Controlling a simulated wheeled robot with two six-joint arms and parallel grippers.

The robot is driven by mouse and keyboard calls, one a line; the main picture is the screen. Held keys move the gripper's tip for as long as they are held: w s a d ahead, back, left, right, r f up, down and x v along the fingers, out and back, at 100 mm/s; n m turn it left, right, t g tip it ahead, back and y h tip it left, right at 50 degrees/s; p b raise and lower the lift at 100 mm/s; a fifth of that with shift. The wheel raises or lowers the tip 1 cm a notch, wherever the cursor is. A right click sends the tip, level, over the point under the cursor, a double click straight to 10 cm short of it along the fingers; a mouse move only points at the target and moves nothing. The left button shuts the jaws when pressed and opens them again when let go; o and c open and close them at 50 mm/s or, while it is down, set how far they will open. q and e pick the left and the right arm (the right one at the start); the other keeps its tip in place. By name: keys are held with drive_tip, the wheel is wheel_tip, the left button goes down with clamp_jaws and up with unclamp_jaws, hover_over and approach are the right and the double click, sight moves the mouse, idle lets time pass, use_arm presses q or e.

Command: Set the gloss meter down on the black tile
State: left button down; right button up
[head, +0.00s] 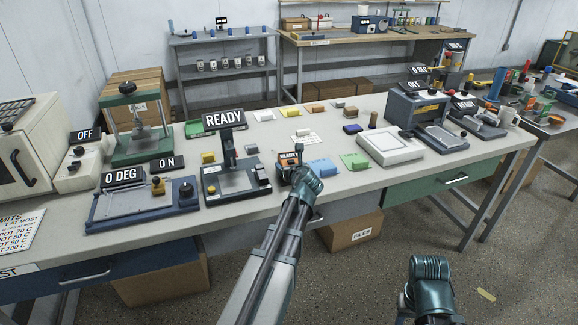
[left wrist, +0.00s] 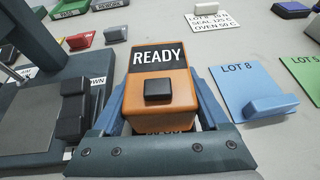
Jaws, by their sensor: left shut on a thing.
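The gloss meter is an orange box (left wrist: 160,108) with a black READY display on top and a black button on its front. My left gripper (left wrist: 158,118) is shut on it, with blue fingers along both sides. In the head view the gloss meter (head: 283,171) is partly hidden behind my left gripper (head: 297,172), over the near part of the bench. I cannot tell whether its underside touches anything. I cannot make out the black tile; it may be hidden. My right gripper (head: 430,268) is low at the front right, off the bench, its fingers not visible.
A dark press-like device (head: 235,180) with a READY sign stands close left of the gloss meter. A blue LOT 8 sheet (left wrist: 250,85) with a blue block lies close right, then a green sheet (head: 355,160) and a white flat device (head: 390,146). Bench further back holds small coloured blocks.

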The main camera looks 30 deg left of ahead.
idle(0.5)
use_arm(q)
unclamp_jaws()
drive_tip(key=p+v, duration=0.5)
drive_tip(key=v, duration=0.9)
drive_tip(key=shift+f, duration=0.15)
